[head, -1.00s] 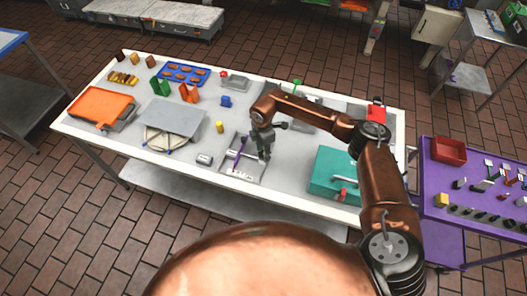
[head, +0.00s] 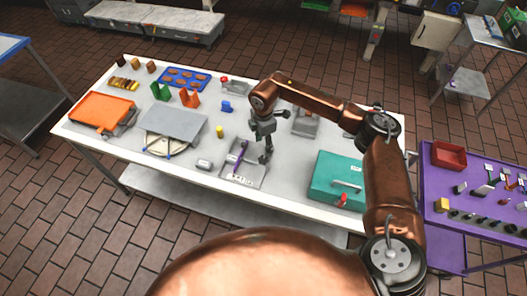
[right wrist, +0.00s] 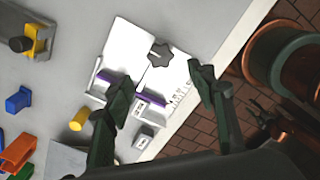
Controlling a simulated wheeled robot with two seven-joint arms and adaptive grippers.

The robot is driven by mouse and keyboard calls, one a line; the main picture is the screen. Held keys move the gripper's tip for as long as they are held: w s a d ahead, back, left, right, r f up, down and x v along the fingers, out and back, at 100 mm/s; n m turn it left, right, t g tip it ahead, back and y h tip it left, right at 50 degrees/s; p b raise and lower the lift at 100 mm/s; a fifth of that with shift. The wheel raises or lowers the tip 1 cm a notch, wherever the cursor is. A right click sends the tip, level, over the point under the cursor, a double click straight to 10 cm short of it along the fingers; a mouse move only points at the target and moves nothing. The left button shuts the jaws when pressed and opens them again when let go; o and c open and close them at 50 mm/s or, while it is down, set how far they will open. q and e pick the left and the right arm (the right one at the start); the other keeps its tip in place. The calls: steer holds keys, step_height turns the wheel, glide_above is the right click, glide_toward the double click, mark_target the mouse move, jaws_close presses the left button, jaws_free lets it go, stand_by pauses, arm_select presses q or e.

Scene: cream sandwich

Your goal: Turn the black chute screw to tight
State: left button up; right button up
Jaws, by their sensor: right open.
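The black chute screw (right wrist: 160,54) shows in the right wrist view as a dark lobed knob on the white chute plate (right wrist: 130,45). A purple strip (right wrist: 150,98) crosses the plate below it. My right gripper (right wrist: 162,85) is open, with one finger on each side of the knob's line in the picture, and nothing is between them. The fingers look apart from the knob. In the head view my right gripper (head: 265,157) hangs over the right side of the chute tray (head: 257,178); I cannot make out the screw there. My left gripper is not in view.
A teal box (head: 335,180) stands right of the chute. A yellow cylinder (head: 220,131), a blue piece (head: 226,106) and a grey slicer-like plate (head: 175,122) are to the left. The table's front edge is close to the chute.

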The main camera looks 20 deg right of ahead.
steer(key=shift+r, duration=1.4)
